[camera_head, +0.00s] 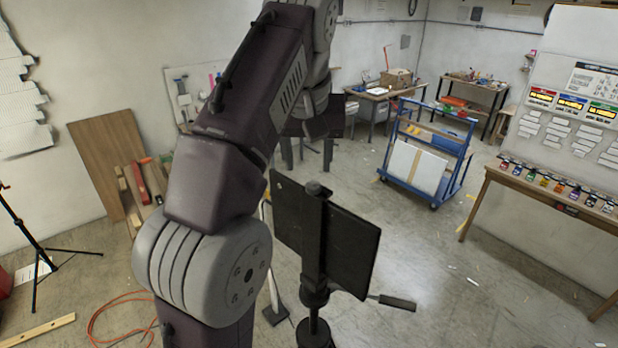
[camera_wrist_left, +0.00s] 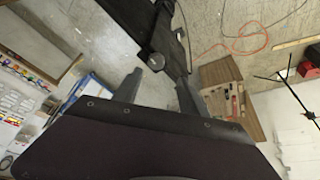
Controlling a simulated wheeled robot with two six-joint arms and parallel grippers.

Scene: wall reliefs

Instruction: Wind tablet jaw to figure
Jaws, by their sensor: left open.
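A dark tablet-like panel (camera_head: 350,250) stands on a black upright holder (camera_head: 313,240) in the head view. A round knob (camera_head: 314,187) tops the holder. The holder also shows in the left wrist view (camera_wrist_left: 168,35), with a round knob (camera_wrist_left: 155,62) at its near end. My left gripper (camera_head: 308,152) is open above the holder's top, its fingers pointing down. In the left wrist view my left gripper (camera_wrist_left: 159,82) has one finger on each side of the knob, with gaps; I see nothing gripped. No figure or scale is readable on the holder. My right gripper is out of view.
A lever handle (camera_head: 397,302) sticks out low right of the panel. A blue cart (camera_head: 428,155) stands behind. A bench with small coloured items (camera_head: 550,190) is at right. A tripod (camera_head: 35,245) and orange cable (camera_head: 110,318) are at left. Open floor lies right of the holder.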

